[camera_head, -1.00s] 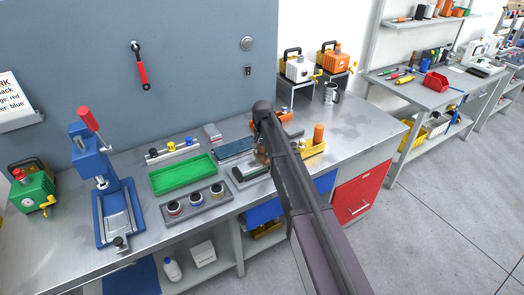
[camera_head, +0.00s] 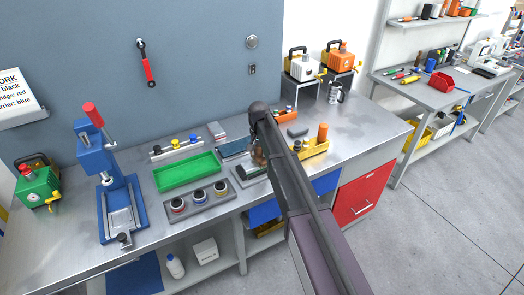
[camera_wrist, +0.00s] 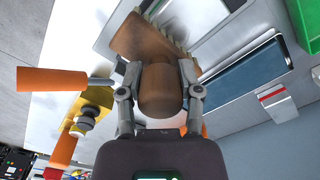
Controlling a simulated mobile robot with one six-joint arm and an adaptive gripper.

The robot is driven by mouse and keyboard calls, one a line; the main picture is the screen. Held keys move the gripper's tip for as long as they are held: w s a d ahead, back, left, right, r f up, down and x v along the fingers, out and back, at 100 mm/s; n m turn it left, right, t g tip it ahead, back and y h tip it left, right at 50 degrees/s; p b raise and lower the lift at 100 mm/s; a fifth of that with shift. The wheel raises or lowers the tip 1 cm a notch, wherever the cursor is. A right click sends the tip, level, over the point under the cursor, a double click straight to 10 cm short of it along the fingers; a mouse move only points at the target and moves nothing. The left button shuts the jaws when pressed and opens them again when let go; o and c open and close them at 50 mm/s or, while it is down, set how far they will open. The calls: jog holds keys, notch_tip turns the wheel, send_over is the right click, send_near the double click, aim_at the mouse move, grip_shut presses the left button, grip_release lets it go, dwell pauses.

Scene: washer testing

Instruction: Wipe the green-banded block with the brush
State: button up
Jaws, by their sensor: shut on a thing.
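My gripper (camera_wrist: 160,95) is shut on the brown wooden handle of the brush (camera_wrist: 158,90). The brush's wide wooden head and pale bristles reach toward the top of the wrist view. In the head view the brush (camera_head: 258,157) shows as a small brown patch, partly behind my arm, above a grey tray (camera_head: 238,181) with a dark green thing in it. I cannot make out a green band clearly; the arm and brush hide part of that spot. Whether the bristles touch anything cannot be told.
A green tray (camera_head: 187,172) and a holder with several round jars (camera_head: 199,200) lie left of the brush. A blue press (camera_head: 110,180) stands further left. A red-banded block (camera_wrist: 273,95) lies nearby.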

jog(key=shift+s+a, duration=0.1)
jog(key=shift+a, duration=0.05)
jog(key=shift+s+a, duration=0.4)
jog(key=shift+a, duration=0.3)
jog(key=shift+s+a, duration=0.4)
jog(key=shift+a, duration=0.3)
jog(key=shift+r+p, duration=3.05)
jog(key=shift+p, duration=0.15)
jog(key=shift+r+p, duration=1.5)
jog(key=shift+r, duration=0.05)
jog(key=shift+f, duration=0.2)
